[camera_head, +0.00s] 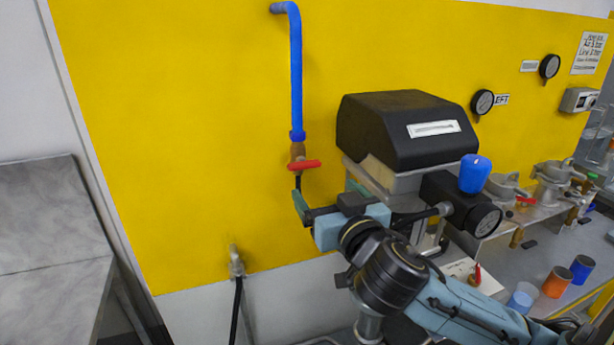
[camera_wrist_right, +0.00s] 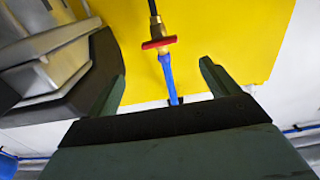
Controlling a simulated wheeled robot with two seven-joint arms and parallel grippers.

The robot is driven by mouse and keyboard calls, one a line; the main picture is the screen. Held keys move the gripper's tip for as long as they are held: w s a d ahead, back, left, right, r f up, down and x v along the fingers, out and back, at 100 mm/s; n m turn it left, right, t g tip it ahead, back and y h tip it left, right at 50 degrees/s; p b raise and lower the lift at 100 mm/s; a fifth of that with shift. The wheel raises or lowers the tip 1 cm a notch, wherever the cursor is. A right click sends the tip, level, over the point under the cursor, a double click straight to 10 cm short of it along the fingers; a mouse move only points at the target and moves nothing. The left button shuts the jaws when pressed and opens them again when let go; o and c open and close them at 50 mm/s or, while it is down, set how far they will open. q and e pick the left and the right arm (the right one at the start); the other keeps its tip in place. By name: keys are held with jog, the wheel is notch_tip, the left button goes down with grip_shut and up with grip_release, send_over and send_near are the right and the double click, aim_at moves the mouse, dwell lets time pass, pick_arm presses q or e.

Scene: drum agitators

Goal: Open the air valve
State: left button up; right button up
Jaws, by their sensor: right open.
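The air valve is a brass fitting with a red lever handle (camera_head: 304,165), below a blue pipe (camera_head: 296,80) on the yellow wall. The handle lies crosswise to the pipe. My right gripper (camera_head: 300,208) is just below the handle and apart from it. In the right wrist view the red handle (camera_wrist_right: 159,43) shows beyond the open fingers (camera_wrist_right: 160,82), roughly midway between them, with the blue pipe (camera_wrist_right: 168,78) leading away from it. The right gripper is open and empty. My left gripper is not seen.
A black-topped machine (camera_head: 405,130) stands close to the right of the valve. A blue knob (camera_head: 474,173) and gauge sit in front of it. A wall tap with a black hose (camera_head: 237,290) is at lower left. The yellow wall left of the pipe is clear.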

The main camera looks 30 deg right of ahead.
aim_at(306, 165)
jog(key=p+x, duration=0.2)
jog(key=x, duration=0.8)
jog(key=shift+w, duration=0.25)
jog(key=shift+w+d, duration=0.1)
jog(key=shift+w, duration=0.4)
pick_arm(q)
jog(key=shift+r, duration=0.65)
pick_arm(e)
jog(key=shift+c, duration=0.5)
jog(key=c, duration=0.9)
